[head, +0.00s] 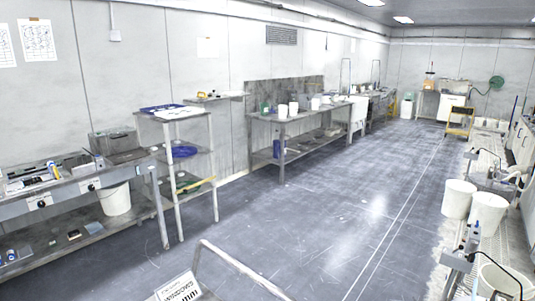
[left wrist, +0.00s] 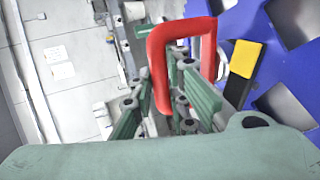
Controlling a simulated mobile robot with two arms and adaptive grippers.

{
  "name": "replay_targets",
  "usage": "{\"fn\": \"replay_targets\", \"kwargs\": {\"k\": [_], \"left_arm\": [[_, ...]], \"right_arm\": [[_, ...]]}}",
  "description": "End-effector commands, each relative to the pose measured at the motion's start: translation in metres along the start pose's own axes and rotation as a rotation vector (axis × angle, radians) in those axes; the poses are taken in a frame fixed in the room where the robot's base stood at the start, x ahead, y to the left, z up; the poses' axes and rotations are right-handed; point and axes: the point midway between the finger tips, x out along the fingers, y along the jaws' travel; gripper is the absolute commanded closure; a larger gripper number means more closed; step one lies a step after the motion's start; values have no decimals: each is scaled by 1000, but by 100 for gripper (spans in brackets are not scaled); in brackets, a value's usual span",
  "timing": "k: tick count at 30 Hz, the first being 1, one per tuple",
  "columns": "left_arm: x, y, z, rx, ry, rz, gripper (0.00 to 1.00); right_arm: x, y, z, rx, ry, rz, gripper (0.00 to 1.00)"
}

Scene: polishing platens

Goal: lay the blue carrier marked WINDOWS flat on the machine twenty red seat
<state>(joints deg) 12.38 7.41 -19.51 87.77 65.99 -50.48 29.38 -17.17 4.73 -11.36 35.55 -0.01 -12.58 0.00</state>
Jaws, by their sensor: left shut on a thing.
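The blue carrier (left wrist: 288,75) fills the right side of the left wrist view, tilted and partly out of frame. It has diamond-shaped openings. A red loop handle (left wrist: 158,75) stands beside it, between the green fingers of my left gripper (left wrist: 172,92). A yellow and black tab (left wrist: 245,60) lies against the blue face. My left gripper is shut on the carrier, apparently by the red handle; the exact contact is partly hidden. No WINDOWS marking is readable. I cannot make out machine twenty or its red seat. My right gripper is in neither view.
A shelf rack (head: 172,113) at left carries blue pieces. A cluttered bench (head: 60,185) stands left of it, and another bench (head: 285,118) stands along the wall. White buckets (head: 458,198) stand at right. A rail with a printed plate (head: 180,289) is in front. The middle floor is clear.

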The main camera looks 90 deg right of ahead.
Motion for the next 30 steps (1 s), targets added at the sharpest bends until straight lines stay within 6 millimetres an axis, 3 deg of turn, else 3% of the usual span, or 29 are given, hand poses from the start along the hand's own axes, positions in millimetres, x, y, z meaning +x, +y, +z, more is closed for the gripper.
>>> {"fn": "replay_targets", "kwargs": {"k": [1, 30], "left_arm": [[-2, 10, -1, 3, 3, 11, 100], [-16, 47, -1, 4, 3, 11, 100]], "right_arm": [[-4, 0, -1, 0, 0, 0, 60], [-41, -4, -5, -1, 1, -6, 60]]}}
